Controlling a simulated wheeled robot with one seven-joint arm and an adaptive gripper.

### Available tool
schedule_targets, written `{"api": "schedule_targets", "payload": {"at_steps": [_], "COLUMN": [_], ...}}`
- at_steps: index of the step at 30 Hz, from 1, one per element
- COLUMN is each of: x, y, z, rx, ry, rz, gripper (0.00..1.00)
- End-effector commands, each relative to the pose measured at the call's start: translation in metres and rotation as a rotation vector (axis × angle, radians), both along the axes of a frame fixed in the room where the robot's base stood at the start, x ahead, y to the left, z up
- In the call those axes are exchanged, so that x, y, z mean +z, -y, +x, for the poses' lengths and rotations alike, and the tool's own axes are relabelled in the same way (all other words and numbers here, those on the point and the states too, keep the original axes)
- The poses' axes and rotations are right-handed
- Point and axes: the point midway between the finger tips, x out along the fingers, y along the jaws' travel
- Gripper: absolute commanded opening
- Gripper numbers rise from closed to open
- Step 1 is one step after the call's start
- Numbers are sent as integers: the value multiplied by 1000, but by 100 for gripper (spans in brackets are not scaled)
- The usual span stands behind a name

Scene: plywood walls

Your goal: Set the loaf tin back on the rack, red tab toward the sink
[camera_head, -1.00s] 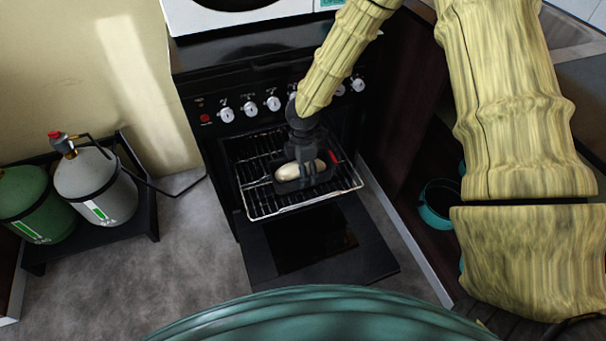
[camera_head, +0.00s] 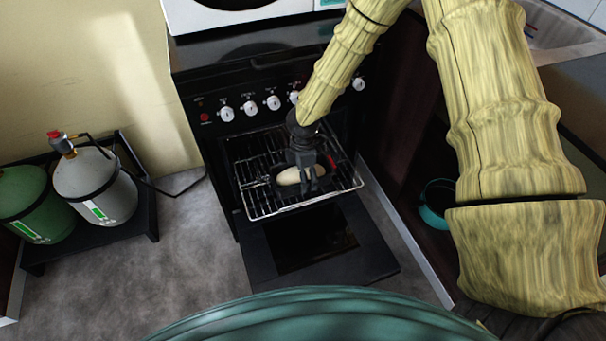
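The dark loaf tin (camera_head: 324,183) with a pale loaf (camera_head: 288,177) in it is at the wire rack (camera_head: 262,214), which sticks out of the open oven. I cannot tell whether the tin rests on the rack or hangs just above it. A red tab (camera_head: 331,159) shows at the tin's right, far side, toward the counter side. My gripper (camera_head: 309,188) points down at the tin, its dark fingers in front of the loaf's right part. They hide part of the tin, and their gap and grip are unclear.
The oven door (camera_head: 345,262) is folded down below the rack. A grey gas cylinder (camera_head: 98,185) and a green one (camera_head: 28,200) stand in a black tray on the left. A teal pot (camera_head: 434,212) sits in the dark cabinet at right. Grey floor lies clear at left.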

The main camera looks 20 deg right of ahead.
Motion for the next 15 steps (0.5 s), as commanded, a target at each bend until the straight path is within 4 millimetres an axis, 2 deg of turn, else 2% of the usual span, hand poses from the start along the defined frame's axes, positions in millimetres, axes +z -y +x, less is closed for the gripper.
{"api": "schedule_targets", "payload": {"at_steps": [11, 15], "x": [0, 7], "y": [0, 0], "z": [0, 0], "rx": [0, -1], "ry": [0, 1], "rz": [0, 0], "gripper": [100, 100]}}
